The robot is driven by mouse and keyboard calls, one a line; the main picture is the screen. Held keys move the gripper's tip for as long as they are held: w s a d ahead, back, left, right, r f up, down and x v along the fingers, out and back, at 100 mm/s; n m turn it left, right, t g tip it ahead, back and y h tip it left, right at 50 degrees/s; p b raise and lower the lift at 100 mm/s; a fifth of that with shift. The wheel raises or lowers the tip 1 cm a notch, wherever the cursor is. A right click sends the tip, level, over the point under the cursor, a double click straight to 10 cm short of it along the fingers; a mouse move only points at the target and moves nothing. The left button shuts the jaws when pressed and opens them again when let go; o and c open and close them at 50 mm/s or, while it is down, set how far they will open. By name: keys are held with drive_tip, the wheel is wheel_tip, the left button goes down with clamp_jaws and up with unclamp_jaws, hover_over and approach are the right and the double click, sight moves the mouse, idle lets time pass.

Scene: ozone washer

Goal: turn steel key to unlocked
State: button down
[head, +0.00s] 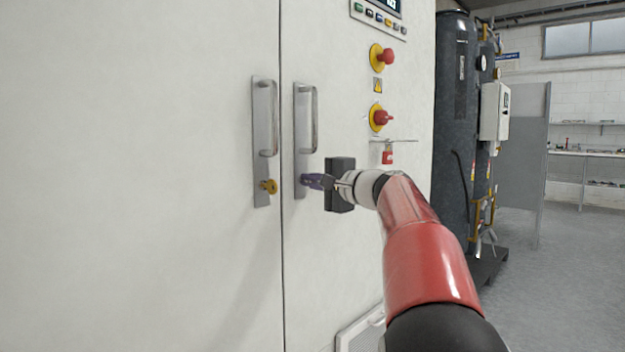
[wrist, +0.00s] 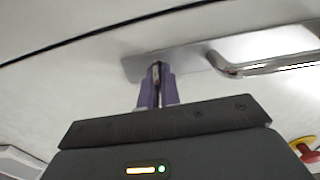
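The steel key (wrist: 156,72) is at the lower end of the right door's metal handle plate (head: 300,105). Only a small part of it shows between my fingertips in the wrist view; its turn angle cannot be read. My gripper (head: 312,181) reaches the bottom of that plate from the right. In the wrist view, its purple fingers (wrist: 157,88) are close together with the key between them. The head view hides the steel key behind the fingers. A brass key (head: 269,187) sits in the lower end of the left handle plate (head: 261,130).
Both plates carry upright bar handles, with the right handle (head: 313,120) just above my fingers. A red emergency button (head: 387,57), a red rotary switch (head: 383,118) and a red padlock (head: 387,156) are on the cabinet to the right. The left door face is clear.

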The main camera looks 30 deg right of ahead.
idle(0.4)
drive_tip(key=c, duration=1.6)
unclamp_jaws()
drive_tip(key=b+v, duration=0.1)
drive_tip(key=v, duration=0.6)
drive_tip(key=shift+s+d, duration=0.15)
drive_tip(key=shift+s, duration=0.2)
